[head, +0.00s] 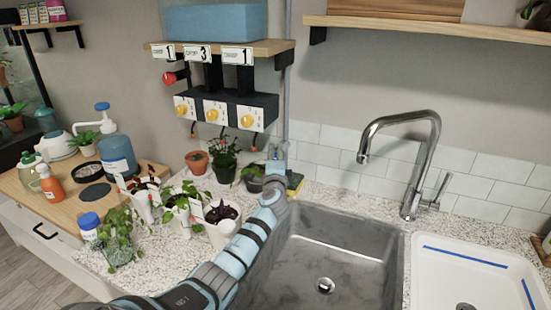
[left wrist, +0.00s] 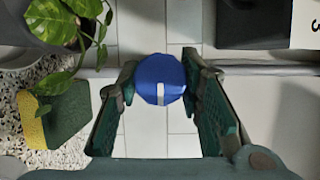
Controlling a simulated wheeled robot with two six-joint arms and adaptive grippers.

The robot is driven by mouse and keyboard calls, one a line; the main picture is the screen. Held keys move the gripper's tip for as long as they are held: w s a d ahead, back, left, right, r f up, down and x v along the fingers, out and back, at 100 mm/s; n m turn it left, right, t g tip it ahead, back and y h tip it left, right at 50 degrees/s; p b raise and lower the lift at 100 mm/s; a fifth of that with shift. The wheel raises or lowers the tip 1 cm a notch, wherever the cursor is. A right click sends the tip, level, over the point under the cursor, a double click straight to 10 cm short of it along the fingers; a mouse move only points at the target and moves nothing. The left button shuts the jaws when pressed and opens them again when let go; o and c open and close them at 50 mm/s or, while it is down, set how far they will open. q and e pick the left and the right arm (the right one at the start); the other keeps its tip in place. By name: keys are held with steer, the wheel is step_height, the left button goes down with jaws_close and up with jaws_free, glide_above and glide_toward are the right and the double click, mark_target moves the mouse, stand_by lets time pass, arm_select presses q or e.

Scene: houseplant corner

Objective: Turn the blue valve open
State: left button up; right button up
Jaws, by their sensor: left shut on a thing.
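The blue valve (left wrist: 155,72) is a round blue knob with a pale stripe at its front edge, in the middle of the left wrist view. My left gripper (left wrist: 159,95) is shut on it, with one finger on each side. In the head view my left gripper (head: 276,160) is at the wall behind the sink, by the grey vertical pipe (head: 286,100). The valve cannot be made out there. My right gripper is not in view.
A potted plant (head: 252,178) and a yellow-green sponge (head: 295,182) sit close to my left gripper; the sponge also shows in the left wrist view (left wrist: 58,118). A dispenser box (head: 226,110) hangs to the left. The sink (head: 335,250) and chrome faucet (head: 420,165) are to the right.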

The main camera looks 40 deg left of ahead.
arm_select(q)
steer(key=o, duration=1.2)
steer(key=shift+d, duration=0.1)
steer(key=shift+c, duration=0.2)
steer(key=v, duration=1.2)
